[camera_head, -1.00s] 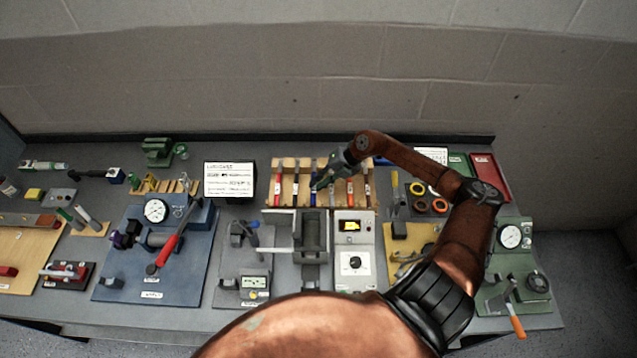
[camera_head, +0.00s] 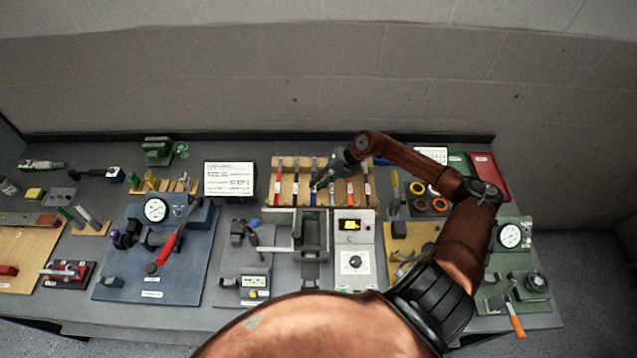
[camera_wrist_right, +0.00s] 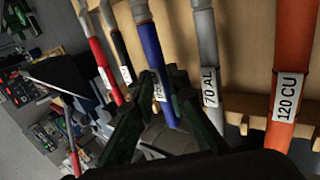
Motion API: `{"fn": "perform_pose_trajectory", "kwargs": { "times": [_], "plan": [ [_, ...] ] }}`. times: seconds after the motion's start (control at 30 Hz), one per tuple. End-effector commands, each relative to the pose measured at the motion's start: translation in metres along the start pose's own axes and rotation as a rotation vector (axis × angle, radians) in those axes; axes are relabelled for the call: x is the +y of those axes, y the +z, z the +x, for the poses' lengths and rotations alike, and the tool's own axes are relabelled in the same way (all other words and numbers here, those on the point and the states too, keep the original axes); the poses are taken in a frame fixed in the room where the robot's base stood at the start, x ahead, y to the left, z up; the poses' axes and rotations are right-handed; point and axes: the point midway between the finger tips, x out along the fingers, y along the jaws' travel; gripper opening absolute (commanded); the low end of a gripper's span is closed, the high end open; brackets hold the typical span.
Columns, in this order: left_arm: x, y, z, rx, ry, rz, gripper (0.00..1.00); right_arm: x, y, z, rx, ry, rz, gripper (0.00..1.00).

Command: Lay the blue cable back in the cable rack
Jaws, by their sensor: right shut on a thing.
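The wooden cable rack (camera_head: 284,200) stands at the back middle of the bench, with several coloured cables side by side in it. The blue cable (camera_wrist_right: 150,45) lies in line between a black cable (camera_wrist_right: 120,45) and a grey cable labelled 70 AL (camera_wrist_right: 207,50). It also shows in the head view (camera_head: 313,199), partly covered by my right gripper (camera_head: 318,184). My right gripper is shut on the blue cable at its label, one dark finger on each side in the wrist view. Whether the cable's lower end rests fully in its slot is hidden. My left gripper is out of view.
An orange cable labelled 120 CU (camera_wrist_right: 287,75) and a red cable (camera_wrist_right: 104,65) flank the row. A white card (camera_head: 229,180) stands left of the rack. A grey clamp fixture (camera_head: 311,237) and a meter box (camera_head: 354,258) stand close in front, leaving little free room.

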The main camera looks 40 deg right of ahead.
Motion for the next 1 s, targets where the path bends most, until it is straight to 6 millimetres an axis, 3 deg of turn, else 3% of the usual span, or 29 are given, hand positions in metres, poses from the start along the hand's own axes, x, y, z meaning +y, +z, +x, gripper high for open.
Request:
{"fn": "perform_pose_trajectory", "kwargs": {
  "times": [0.2, 0.23, 0.53, 1.0],
  "plan": [
    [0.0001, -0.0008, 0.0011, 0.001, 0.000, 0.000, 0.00, -0.0009, 0.0003, 0.0020, -0.001, 0.001, 0.000, 0.00],
    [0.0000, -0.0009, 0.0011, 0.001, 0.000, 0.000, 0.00, -0.0009, 0.0003, 0.0020, -0.001, 0.001, 0.000, 0.15],
    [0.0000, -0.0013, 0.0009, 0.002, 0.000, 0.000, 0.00, -0.0011, 0.0001, 0.0020, 0.000, 0.001, 0.000, 0.34],
    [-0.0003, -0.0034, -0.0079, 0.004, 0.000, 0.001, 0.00, 0.0052, 0.0001, -0.0072, 0.000, 0.000, -0.001, 0.34]
  ]
}}
